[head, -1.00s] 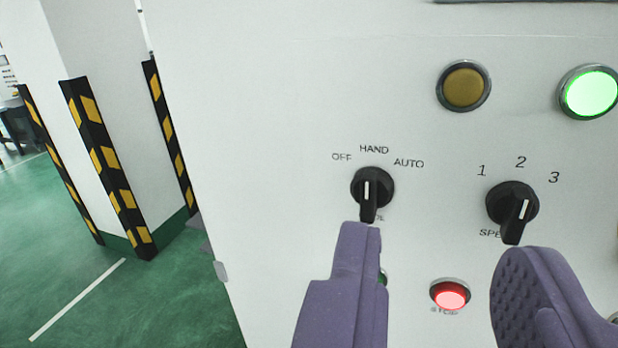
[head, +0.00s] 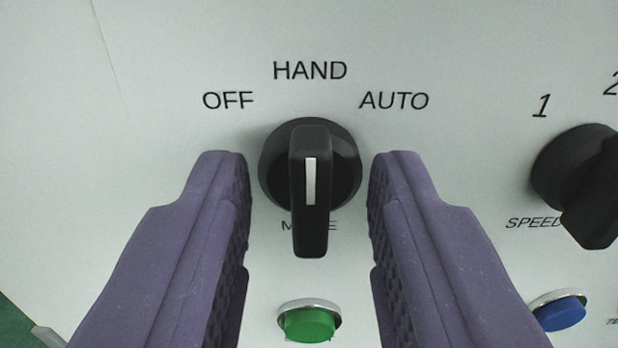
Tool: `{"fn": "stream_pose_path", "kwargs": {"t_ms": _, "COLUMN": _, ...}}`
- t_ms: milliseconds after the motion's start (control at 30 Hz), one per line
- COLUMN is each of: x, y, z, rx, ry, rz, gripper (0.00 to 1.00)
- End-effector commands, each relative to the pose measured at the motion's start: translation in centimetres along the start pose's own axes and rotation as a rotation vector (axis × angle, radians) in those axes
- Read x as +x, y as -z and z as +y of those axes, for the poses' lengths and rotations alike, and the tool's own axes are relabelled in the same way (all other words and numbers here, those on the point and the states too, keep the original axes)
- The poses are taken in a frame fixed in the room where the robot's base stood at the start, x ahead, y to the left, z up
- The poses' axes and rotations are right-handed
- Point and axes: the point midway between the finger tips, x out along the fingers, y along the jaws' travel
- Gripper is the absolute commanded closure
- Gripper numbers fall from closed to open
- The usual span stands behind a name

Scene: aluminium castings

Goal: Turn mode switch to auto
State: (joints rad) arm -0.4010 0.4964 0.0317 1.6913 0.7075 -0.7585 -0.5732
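The black mode switch (head: 310,190) is on the white panel in the middle of the head view. Its handle stands vertical, with the white line in line with the HAND label (head: 310,70). The OFF label (head: 228,100) is at upper left and the AUTO label (head: 394,100) at upper right. The MODE label below is partly hidden by the handle. My gripper (head: 309,175) is open, with one purple finger on each side of the switch. A gap shows between each finger and the knob.
A green button (head: 310,322) is below the switch, between the fingers. The black speed switch (head: 585,180) is at the right edge, with a blue button (head: 559,310) below it. The panel (head: 150,90) is bare at upper left. Green floor shows at the lower left corner.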

Motion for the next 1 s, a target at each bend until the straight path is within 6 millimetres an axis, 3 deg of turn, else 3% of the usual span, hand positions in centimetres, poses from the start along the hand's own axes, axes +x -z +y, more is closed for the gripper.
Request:
{"fn": "stream_pose_path", "kwargs": {"t_ms": 100, "x": -0.02, "y": 0.04, "z": 0.00, "rx": 0.000, "ry": 0.000, "rz": 0.000, "gripper": 0.63}}
{"fn": "stream_pose_path", "kwargs": {"t_ms": 267, "x": -0.03, "y": 0.05, "z": 0.00, "rx": 0.000, "ry": 0.000, "rz": 0.000, "gripper": 1.00}}
{"fn": "stream_pose_path", "kwargs": {"t_ms": 667, "x": -0.05, "y": -0.02, "z": 0.02, "rx": 0.042, "ry": 0.000, "rz": 0.001, "gripper": 1.00}}
{"fn": "stream_pose_path", "kwargs": {"t_ms": 1000, "x": -0.04, "y": -0.21, "z": 0.08, "rx": 0.267, "ry": 0.001, "rz": 0.000, "gripper": 1.00}}
